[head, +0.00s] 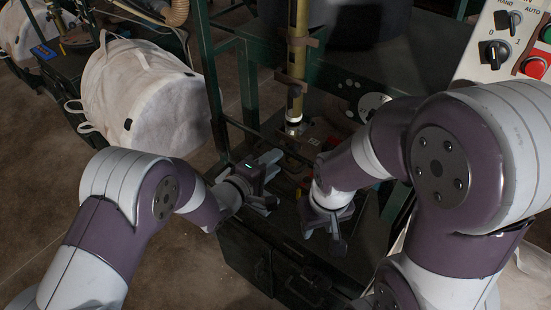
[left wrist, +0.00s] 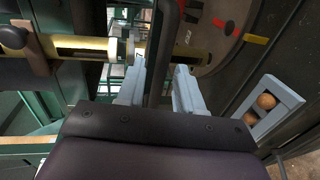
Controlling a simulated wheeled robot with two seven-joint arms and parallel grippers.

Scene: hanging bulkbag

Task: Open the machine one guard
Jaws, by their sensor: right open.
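The machine's dark green frame (head: 210,75) stands at the centre in the head view. I cannot tell for sure which bars belong to the guard. My left gripper (head: 268,181) is at the frame's lower front, its fingers apart. In the left wrist view, a dark bar (left wrist: 162,45) runs between the two fingers of my left gripper (left wrist: 160,85). Narrow gaps seem to show beside the bar; contact is unclear. My right gripper (head: 324,234) is open and empty, pointing down over the dark cabinet to the right of the left one.
A yellowish tube (head: 297,50) hangs down into the machine. A white bulk bag (head: 145,95) is at the left. A control panel (head: 515,45) with knobs and buttons is at the upper right. A dark cabinet (head: 245,255) lies below the grippers. Bare floor shows at lower left.

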